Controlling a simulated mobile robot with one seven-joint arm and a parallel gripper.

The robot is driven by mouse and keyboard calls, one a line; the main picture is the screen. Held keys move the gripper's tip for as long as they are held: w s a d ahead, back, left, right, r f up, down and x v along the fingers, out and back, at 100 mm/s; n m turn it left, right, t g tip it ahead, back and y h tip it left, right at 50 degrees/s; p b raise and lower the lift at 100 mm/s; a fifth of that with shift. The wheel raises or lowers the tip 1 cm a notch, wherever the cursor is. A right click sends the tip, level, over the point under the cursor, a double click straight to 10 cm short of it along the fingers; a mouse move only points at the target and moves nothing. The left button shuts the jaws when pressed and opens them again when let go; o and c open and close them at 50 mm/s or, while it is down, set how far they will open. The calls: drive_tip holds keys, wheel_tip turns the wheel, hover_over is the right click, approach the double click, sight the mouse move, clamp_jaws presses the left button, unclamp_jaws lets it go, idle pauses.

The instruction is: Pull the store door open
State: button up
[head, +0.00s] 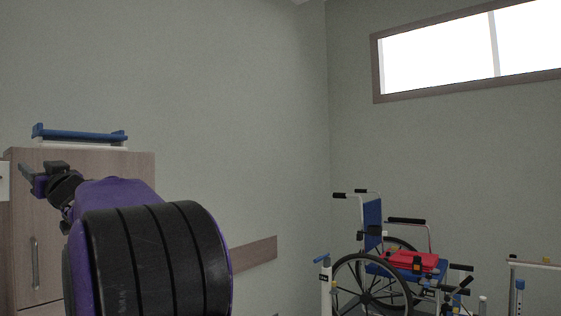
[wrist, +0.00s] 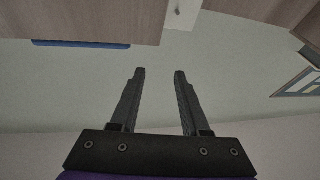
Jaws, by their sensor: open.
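A wooden cabinet (head: 85,170) stands at the left edge of the head view. Its front has a door (head: 60,235) with a vertical metal handle (head: 35,262), and the door looks shut. My gripper (head: 38,173) is raised in front of the cabinet's upper part, higher than the handle and apart from it. In the wrist view my gripper (wrist: 159,74) is open, with nothing between its two dark fingers. My purple and black arm hides the right and lower part of the cabinet. Wood surfaces (wrist: 90,18) show at the top of the wrist view; the handle is not clear there.
A blue tray-like item (head: 80,134) lies on the cabinet top. A wheelchair (head: 375,265) with a red bag (head: 410,260) on its seat stands at the right, beside a metal frame (head: 535,264). A wooden rail (head: 254,254) runs along the wall.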

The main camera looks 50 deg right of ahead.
sight(36, 261)
drive_tip(key=w+d+f+g, duration=0.1)
drive_tip(key=w+f, duration=0.3)
drive_tip(key=f, duration=0.4)
drive_tip(key=w+d+f+m+g, duration=0.1)
drive_tip(key=w+f, duration=0.3)
drive_tip(key=f, duration=0.4)
drive_tip(key=w+d+f+g, duration=0.1)
drive_tip(key=w+f, duration=0.3)
drive_tip(key=f, duration=0.4)
drive_tip(key=shift+w+f+g+h, duration=0.25)
drive_tip(key=shift+w+g+h, duration=0.05)
drive_tip(key=shift+w, duration=0.05)
drive_tip(key=shift+s+a+r, duration=0.45)
drive_tip(key=shift+r, duration=0.2)
drive_tip(key=shift+s+a+r, duration=0.4)
drive_tip(key=shift+r, duration=0.2)
drive_tip(key=shift+w+d+f, duration=0.15)
drive_tip(key=shift+w+f, duration=0.25)
drive_tip(key=shift+f, duration=0.05)
drive_tip(key=shift+s+a+r, duration=0.2)
drive_tip(key=c, duration=0.4)
clamp_jaws()
drive_tip(key=shift+f, duration=0.1)
drive_tip(key=shift+f, duration=0.1)
